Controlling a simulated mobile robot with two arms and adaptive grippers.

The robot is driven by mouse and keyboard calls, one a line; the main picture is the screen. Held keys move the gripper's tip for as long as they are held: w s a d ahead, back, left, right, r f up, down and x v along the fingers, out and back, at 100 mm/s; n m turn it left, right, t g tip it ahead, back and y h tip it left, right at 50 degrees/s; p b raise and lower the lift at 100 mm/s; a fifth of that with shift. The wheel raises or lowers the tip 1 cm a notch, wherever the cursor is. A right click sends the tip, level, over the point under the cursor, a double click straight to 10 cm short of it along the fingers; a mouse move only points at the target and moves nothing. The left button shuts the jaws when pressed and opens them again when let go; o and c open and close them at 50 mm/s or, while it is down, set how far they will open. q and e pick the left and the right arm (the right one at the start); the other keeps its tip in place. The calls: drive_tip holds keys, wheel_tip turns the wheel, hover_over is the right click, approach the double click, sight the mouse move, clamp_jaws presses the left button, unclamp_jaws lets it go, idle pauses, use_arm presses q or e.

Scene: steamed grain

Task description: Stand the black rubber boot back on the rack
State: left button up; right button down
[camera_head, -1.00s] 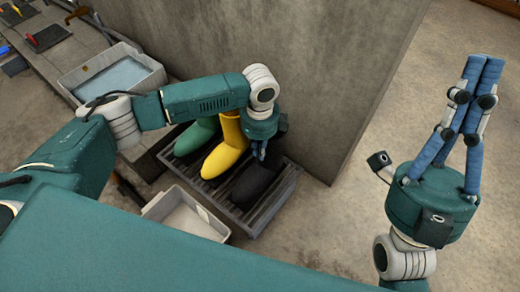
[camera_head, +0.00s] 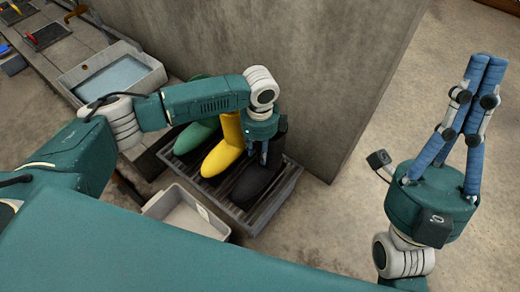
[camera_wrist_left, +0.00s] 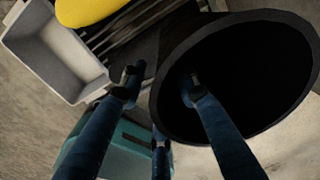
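The black rubber boot (camera_head: 257,181) stands on the slatted rack (camera_head: 283,197), right of the yellow boot, toe toward me. Its wide mouth (camera_wrist_left: 245,75) fills the right of the left wrist view. My left gripper (camera_head: 261,150) is at the boot's shaft, which it partly hides. In the left wrist view its fingers (camera_wrist_left: 162,95) are spread, one inside the mouth and the others outside the wall, with visible gaps. My right gripper (camera_head: 486,62) is raised at the right, away from the rack, its fingers drawn together and empty.
The yellow boot (camera_head: 222,157) and green boot (camera_head: 193,136) stand on the rack to the left. A white tray (camera_head: 187,215) is in front. A concrete wall (camera_head: 300,75) rises close behind the rack. A grey basin (camera_head: 113,75) is at the left. Floor at right is clear.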

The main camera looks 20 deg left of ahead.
use_arm(q)
wheel_tip(320, 180, up, 12)
idle(0.4)
